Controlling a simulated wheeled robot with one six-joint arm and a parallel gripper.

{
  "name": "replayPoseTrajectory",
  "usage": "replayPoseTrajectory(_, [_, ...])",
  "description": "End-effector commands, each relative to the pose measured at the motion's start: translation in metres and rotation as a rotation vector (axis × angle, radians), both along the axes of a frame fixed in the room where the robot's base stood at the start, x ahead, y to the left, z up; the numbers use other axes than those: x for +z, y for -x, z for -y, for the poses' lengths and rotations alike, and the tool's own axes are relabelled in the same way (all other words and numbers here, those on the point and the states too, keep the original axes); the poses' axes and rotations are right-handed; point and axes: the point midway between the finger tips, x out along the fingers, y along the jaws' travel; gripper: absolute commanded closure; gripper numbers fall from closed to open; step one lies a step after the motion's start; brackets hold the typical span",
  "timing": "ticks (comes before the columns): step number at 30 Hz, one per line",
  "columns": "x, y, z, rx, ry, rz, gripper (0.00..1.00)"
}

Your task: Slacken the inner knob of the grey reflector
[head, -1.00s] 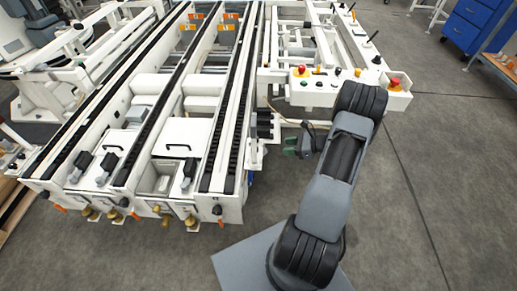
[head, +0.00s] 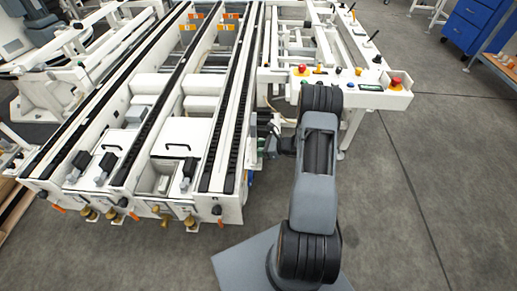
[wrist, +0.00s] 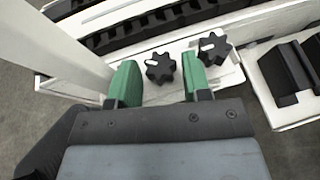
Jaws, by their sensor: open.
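In the wrist view two black star-shaped knobs stand on a white part beside the conveyor. One knob (wrist: 160,67) lies between the green fingertips of my gripper (wrist: 158,65), slightly beyond them, with a gap on each side. The other knob (wrist: 214,48) is farther right, outside the right finger. My gripper is open and empty. I cannot tell from these views which knob is the inner one, nor make out the grey reflector clearly. In the head view my gripper is at the conveyor's right side, small and partly hidden.
The white conveyor frame (head: 232,200) with black belts stands left of my arm. A white control panel (head: 350,90) with red and yellow buttons is behind my arm. In the wrist view a white upright (wrist: 55,45) is close on the left. Floor on the right is free.

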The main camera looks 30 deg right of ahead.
Motion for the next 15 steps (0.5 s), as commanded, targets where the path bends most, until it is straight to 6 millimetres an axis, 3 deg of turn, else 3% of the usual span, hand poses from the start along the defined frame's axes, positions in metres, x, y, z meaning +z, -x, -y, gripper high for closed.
replayPoseTrajectory(9, [-0.0008,-0.001,-0.0014,0.0,0.0,0.0,0.56])
replayPoseTrajectory(15, [-0.0008,-0.001,-0.0013,0.0,0.0,0.0,0.74])
